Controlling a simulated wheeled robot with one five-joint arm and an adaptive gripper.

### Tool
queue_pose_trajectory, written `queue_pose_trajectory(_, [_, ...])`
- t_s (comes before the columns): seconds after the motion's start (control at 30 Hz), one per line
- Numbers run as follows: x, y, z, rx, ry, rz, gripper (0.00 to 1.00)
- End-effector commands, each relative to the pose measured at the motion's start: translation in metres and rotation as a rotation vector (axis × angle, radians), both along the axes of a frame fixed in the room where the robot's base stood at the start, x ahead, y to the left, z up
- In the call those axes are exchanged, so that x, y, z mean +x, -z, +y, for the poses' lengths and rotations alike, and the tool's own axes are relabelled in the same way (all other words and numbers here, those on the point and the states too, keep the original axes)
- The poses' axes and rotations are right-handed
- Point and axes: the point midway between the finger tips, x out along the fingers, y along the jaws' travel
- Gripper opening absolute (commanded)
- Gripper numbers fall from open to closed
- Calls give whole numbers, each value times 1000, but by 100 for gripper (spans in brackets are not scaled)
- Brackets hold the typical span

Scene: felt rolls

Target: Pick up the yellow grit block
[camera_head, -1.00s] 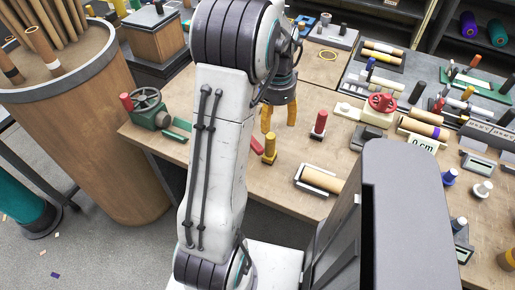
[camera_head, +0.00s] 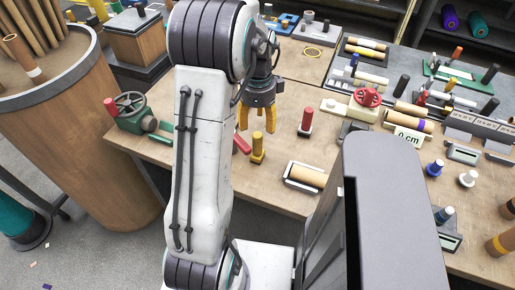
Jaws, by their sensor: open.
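The yellow grit block (camera_head: 257,148) stands upright near the front edge of the wooden table, right of my white arm. It has a wide foot and a narrower upright part. My gripper (camera_head: 256,118) hangs with its orange fingers pointing down and spread apart, empty. In the picture the fingers are just above the block's top, lined up with it from left to right. The height and depth gap between them is hard to judge. The block is not hidden.
A red block (camera_head: 241,143) lies left of the yellow one, partly behind my arm. Another red block (camera_head: 305,122) stands to the right. A beige roll in a white-edged tray (camera_head: 303,177) lies front right. A green handwheel device (camera_head: 131,112) is left.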

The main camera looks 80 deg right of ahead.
Motion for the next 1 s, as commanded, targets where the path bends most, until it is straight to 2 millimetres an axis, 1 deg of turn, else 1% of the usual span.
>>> queue_pose_trajectory(0.17, [0,13,1,2,-2,0,59])
queue_pose_trajectory(0.4, [1,42,4,4,-3,0,59])
queue_pose_trajectory(0.53, [1,53,4,1,-3,0,59])
queue_pose_trajectory(0.67, [1,58,3,0,-3,0,59])
queue_pose_trajectory(0.87, [1,59,3,-1,-3,0,59])
queue_pose_trajectory(0.9, [1,59,3,-1,-3,0,61])
queue_pose_trajectory(1.0, [1,58,3,-1,-3,0,52])
